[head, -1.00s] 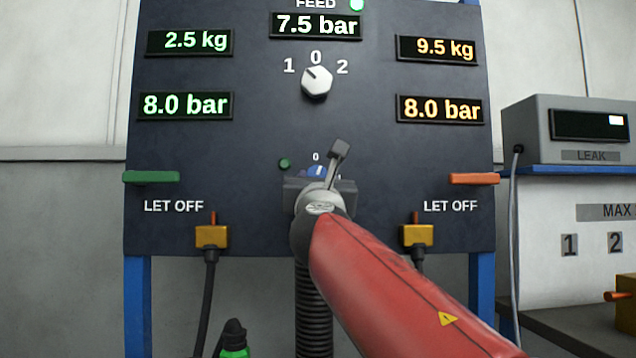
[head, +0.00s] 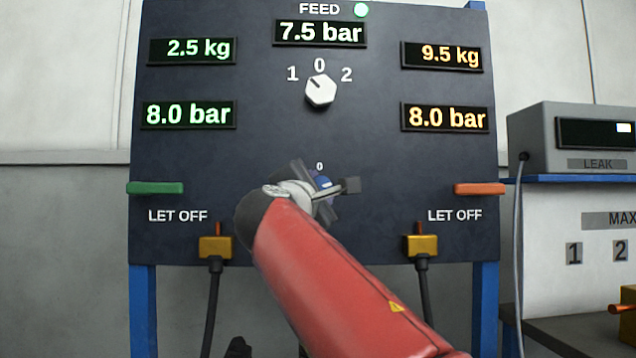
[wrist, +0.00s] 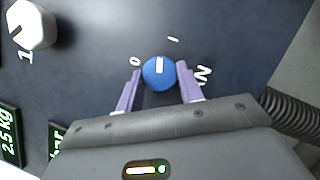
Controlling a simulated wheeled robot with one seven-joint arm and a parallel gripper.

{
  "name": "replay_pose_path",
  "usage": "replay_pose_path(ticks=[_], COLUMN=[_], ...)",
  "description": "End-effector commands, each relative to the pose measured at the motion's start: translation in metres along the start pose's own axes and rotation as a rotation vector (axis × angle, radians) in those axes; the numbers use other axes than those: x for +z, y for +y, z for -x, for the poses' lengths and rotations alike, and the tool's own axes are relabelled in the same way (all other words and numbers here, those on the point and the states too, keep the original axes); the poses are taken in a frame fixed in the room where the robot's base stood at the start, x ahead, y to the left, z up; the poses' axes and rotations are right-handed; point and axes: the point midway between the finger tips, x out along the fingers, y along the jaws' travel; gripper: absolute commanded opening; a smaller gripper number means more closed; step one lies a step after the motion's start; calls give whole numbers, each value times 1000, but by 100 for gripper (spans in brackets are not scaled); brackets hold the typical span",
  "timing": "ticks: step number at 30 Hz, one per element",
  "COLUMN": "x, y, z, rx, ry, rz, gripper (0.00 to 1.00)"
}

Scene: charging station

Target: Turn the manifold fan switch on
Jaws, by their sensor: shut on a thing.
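The fan switch is a small blue round knob (wrist: 159,73) with a white mark, low on the dark panel. In the wrist view its mark points up, between the printed 0 and I. My gripper (wrist: 160,82) has its two purple fingers on opposite sides of the knob and is shut on it. In the head view the gripper (head: 322,190) is turned on its side in front of the panel, hiding much of the blue knob (head: 325,183); the 0 above it shows.
The dark panel (head: 230,75) carries a white selector knob (head: 321,91) above. A green lever (head: 155,188) is at left and an orange lever (head: 479,189) at right. Yellow connectors (head: 216,247) with cables hang below. A leak meter (head: 570,140) stands on a blue shelf at right.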

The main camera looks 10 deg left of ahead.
Motion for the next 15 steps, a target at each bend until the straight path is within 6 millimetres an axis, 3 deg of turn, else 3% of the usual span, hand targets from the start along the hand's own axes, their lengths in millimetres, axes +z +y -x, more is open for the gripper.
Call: replay_pose_path(ticks=[15], x=[1], y=[3], z=[0], rx=[-110], ry=[0], rz=[-263], gripper=[14])
